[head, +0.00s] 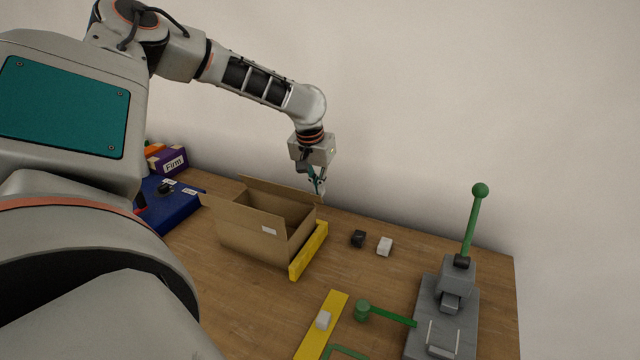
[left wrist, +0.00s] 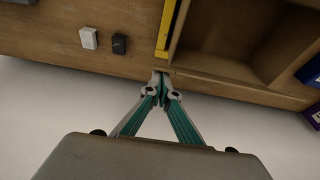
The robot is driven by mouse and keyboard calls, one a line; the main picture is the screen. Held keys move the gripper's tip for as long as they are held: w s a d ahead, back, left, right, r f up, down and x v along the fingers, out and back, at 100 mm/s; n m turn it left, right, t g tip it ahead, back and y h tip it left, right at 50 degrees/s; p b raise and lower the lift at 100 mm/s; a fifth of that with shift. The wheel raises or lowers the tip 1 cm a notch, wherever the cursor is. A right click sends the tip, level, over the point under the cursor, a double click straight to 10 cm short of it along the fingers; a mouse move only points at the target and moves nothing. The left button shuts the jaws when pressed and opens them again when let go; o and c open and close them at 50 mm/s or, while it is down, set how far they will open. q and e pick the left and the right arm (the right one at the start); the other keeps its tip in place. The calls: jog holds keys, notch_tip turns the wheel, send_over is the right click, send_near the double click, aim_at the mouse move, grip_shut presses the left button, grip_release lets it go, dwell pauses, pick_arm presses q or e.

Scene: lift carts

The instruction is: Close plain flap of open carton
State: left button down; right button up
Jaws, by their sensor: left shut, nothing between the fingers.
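The open brown carton (head: 243,236) stands on the table, with a white label on its front wall. A plain flap (head: 275,189) stands out along its back side, and another flap (head: 220,207) sticks out at its left. My left gripper (head: 320,194) is shut and empty at the carton's back right corner, by the end of the back flap. The left wrist view shows its fingertips (left wrist: 162,80) together beside the carton's edge (left wrist: 235,77); contact is unclear. My right gripper is not in view.
A yellow bar (head: 309,252) lies along the carton's right side. A black block (head: 358,238) and a white block (head: 385,246) lie farther right. A grey press with a green lever (head: 473,220) stands at the right. A blue tray (head: 168,207) is at the left.

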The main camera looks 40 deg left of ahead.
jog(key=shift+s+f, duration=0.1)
pick_arm(q)
jog(key=shift+s+f+b, duration=0.1)
jog(key=shift+b, duration=0.25)
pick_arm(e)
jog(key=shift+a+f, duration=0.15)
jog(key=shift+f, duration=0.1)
pick_arm(q)
jog(key=shift+s, duration=0.1)
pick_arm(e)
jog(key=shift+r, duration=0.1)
pick_arm(q)
jog(key=shift+d+t, duration=0.1)
jog(key=shift+t, duration=0.2)
jog(key=shift+s+b, duration=0.1)
jog(key=shift+b, duration=0.3)
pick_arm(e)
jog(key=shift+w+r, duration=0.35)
